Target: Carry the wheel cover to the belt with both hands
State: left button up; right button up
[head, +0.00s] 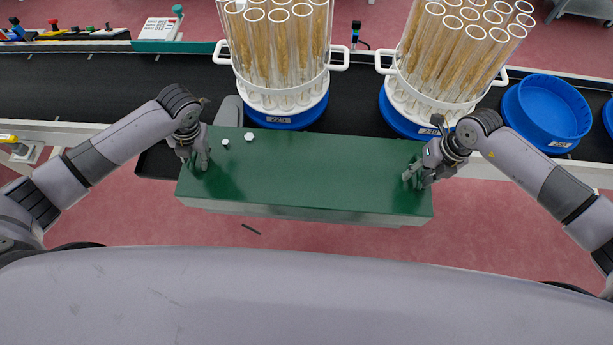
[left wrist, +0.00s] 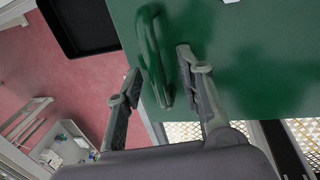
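The wheel cover appears to be the long green box-shaped cover (head: 310,175) in front of the belt (head: 90,85). In the left wrist view its green face (left wrist: 250,60) shows a green bar handle (left wrist: 153,60). My left gripper (head: 198,160) is at the cover's left end; in the wrist view its open fingers (left wrist: 158,72) stand either side of the handle, with a gap to the right finger. My right gripper (head: 412,178) is at the cover's right end. Its handle is hidden there, and I cannot tell whether the fingers are closed.
Two racks of clear tubes with wheat ears (head: 280,50) (head: 455,60) stand on blue bases on the belt. An empty blue round tray (head: 548,110) sits at right. Two small white pieces (head: 249,137) lie on the cover's top. A dark tray (head: 158,160) is left of the cover.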

pick_arm(q)
grip_shut()
pick_arm(e)
grip_shut()
pick_arm(q)
jog(key=shift+w, duration=0.1)
pick_arm(e)
jog(key=shift+r, duration=0.1)
dwell(0.8)
